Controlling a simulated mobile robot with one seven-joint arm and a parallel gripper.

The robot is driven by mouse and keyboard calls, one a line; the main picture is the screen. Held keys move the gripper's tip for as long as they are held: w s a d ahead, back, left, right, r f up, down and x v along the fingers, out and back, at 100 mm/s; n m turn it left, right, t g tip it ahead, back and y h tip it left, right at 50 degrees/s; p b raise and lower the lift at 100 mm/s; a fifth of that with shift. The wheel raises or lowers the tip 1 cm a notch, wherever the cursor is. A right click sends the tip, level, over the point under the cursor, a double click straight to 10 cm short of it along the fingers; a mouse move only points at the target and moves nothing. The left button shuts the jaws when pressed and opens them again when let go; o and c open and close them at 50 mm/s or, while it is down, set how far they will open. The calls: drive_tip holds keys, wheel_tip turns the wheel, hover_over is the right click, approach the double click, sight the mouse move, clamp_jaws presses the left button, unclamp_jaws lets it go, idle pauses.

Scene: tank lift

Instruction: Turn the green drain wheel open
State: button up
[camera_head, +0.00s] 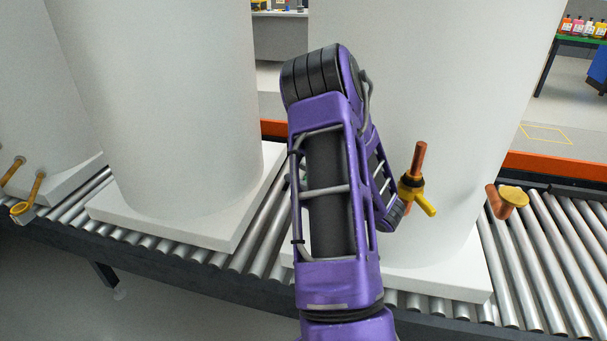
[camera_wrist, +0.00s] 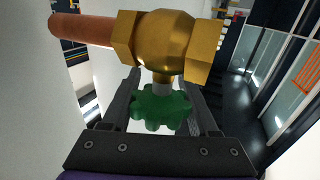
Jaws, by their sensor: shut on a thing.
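A copper pipe (camera_wrist: 82,30) runs from the brass valve to the white tank wall (camera_wrist: 62,85) at the left. In the head view my purple arm hides my gripper and the drain valve, and how far the wheel is turned cannot be told.
White tanks (camera_head: 165,100) stand on white square bases on a roller conveyor (camera_head: 250,258). A copper and brass fitting with a yellow lever (camera_head: 425,203) is just right of my arm. Another copper fitting with a yellow cap (camera_head: 514,195) sticks out further right. An orange rail (camera_head: 555,168) runs behind.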

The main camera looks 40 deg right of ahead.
drive_tip(key=shift+r+y, duration=0.1)
drive_tip(key=shift+y, duration=0.2)
drive_tip(key=o, duration=1.4)
drive_tip(key=shift+c, duration=0.2)
wheel_tip(320, 180, up, 10)
drive_tip(key=p, duration=0.2)
drive_tip(key=shift+w, duration=0.1)
